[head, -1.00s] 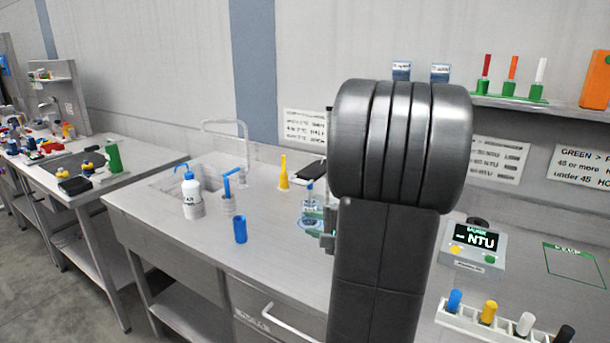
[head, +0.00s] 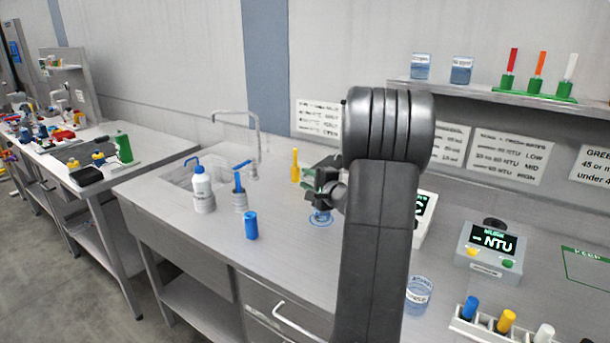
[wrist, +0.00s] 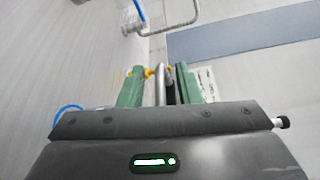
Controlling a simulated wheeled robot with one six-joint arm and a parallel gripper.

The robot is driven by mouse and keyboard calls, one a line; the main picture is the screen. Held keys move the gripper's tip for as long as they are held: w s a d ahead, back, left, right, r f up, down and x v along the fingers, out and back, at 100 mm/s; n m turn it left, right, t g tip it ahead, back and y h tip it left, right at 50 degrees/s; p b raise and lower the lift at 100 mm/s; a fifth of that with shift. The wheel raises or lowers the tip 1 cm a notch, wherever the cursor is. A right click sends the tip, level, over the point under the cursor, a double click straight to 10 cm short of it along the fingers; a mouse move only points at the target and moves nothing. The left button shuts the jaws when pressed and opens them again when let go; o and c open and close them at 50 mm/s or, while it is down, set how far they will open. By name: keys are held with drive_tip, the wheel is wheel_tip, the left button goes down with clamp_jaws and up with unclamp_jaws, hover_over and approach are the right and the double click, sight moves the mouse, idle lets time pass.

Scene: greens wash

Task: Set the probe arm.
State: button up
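I cannot pick out the probe arm for certain. My gripper (head: 325,182) is over the bench right of the sink, beside an upright yellow piece (head: 295,166) and above a small clear vessel at a blue ring (head: 320,217). In the wrist view its green fingers (wrist: 160,86) stand apart. A grey rod (wrist: 160,84) and bits of yellow show between or just beyond them. I cannot tell whether the fingers touch the rod. My arm hides part of the bench behind it.
A white wash bottle (head: 203,190), a grey holder with a blue top (head: 240,193) and a blue cylinder (head: 251,226) stand near the sink (head: 185,172). Right of my arm are a beaker (head: 418,296), an NTU meter (head: 490,247) and a vial rack (head: 480,328). The front middle bench is clear.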

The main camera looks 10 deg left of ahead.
drive_tip(key=shift+x, duration=0.9)
drive_tip(key=shift+c, duration=0.4)
clamp_jaws()
wheel_tip(320, 180, up, 10)
drive_tip(key=p, duration=0.3)
drive_tip(key=shift+o, duration=0.4)
unclamp_jaws()
drive_tip(key=b+v, duration=0.3)
drive_tip(key=v, duration=1.1)
drive_tip(key=shift+b, duration=0.3)
